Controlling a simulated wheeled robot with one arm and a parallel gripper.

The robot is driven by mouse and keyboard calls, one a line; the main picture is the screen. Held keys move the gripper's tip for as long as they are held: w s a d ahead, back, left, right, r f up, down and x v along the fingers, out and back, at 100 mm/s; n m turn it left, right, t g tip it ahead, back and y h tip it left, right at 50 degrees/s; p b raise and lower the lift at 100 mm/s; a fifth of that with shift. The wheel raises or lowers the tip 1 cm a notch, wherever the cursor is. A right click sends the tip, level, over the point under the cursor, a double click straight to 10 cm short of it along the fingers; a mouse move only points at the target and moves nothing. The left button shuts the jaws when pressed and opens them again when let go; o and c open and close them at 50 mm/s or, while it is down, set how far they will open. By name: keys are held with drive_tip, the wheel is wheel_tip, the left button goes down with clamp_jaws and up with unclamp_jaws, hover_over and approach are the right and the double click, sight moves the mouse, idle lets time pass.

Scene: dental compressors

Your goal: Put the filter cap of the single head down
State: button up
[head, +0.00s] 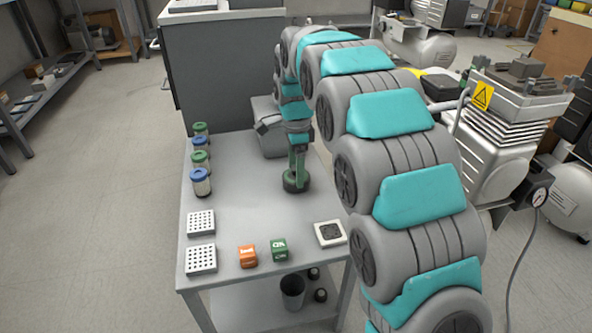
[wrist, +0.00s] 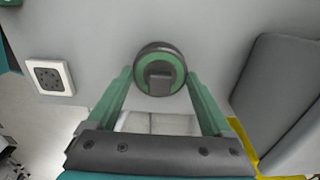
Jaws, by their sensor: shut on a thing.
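The filter cap (head: 296,182) is a round black piece with a green ring. In the wrist view the cap (wrist: 160,58) sits between my fingertips, with a dark raised block at its centre. My gripper (head: 298,162) points down over the middle of the grey table (head: 245,205) and is shut on the cap. In the wrist view my gripper (wrist: 160,80) has its two green fingers against the cap's sides. The cap is at or just above the table top; I cannot tell whether it touches. The single head cannot be made out for sure.
Jars with green and blue lids (head: 200,182) line the table's left edge. Two white perforated blocks (head: 201,260), an orange cube (head: 247,256), a green cube (head: 280,250) and a white square tray with a dark centre (head: 330,233) stand in front. A grey case (head: 268,132) is behind. Compressors (head: 500,150) stand right.

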drive_tip(key=shift+f, duration=0.25)
drive_tip(key=o, duration=1.1)
wheel_tip(320, 180, up, 12)
drive_tip(key=p, duration=0.1)
drive_tip(key=shift+r, duration=0.1)
